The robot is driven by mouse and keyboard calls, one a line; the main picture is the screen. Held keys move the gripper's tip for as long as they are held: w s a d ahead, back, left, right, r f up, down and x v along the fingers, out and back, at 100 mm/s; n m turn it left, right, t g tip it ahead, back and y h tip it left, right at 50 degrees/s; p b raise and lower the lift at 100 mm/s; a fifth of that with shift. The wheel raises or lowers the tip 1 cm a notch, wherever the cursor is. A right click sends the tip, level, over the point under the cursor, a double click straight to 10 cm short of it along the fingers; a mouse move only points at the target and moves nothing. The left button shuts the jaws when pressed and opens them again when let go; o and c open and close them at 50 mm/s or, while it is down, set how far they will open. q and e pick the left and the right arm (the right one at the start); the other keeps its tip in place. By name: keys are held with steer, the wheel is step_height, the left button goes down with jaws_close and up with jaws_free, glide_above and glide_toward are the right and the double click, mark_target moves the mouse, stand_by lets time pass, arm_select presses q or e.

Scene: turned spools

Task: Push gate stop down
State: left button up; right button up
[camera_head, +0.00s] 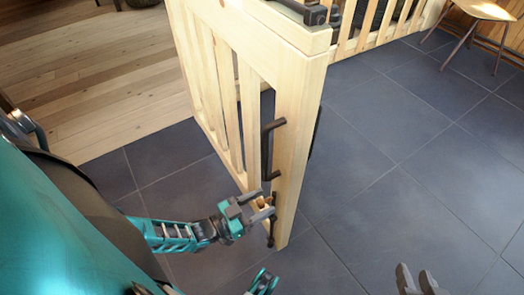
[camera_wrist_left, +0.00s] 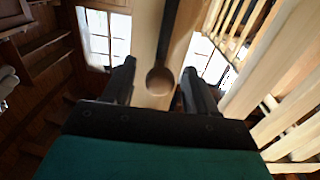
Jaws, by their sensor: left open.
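The light wooden gate (camera_head: 292,120) stands upright in the head view, with a dark handle (camera_head: 266,150) on its end post. Low on that post is the gate stop (camera_head: 272,225), a thin dark upright piece, partly hidden by my gripper. My left gripper (camera_head: 262,202) is open beside the post's lower part, at the stop's upper part. In the left wrist view, a dark bar with a rounded brown end (camera_wrist_left: 160,80) shows between the open fingers; contact cannot be told. My right gripper (camera_head: 417,281) shows only two grey fingertips, apart and empty, at the bottom edge.
A slatted wooden fence (camera_head: 380,25) runs behind the gate. A stool (camera_head: 482,12) stands at the top right. Dark floor tiles (camera_head: 400,150) are clear right of the gate; wooden flooring (camera_head: 95,80) lies to the left.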

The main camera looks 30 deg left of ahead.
arm_select(q)
jaws_close()
stand_by(0.4)
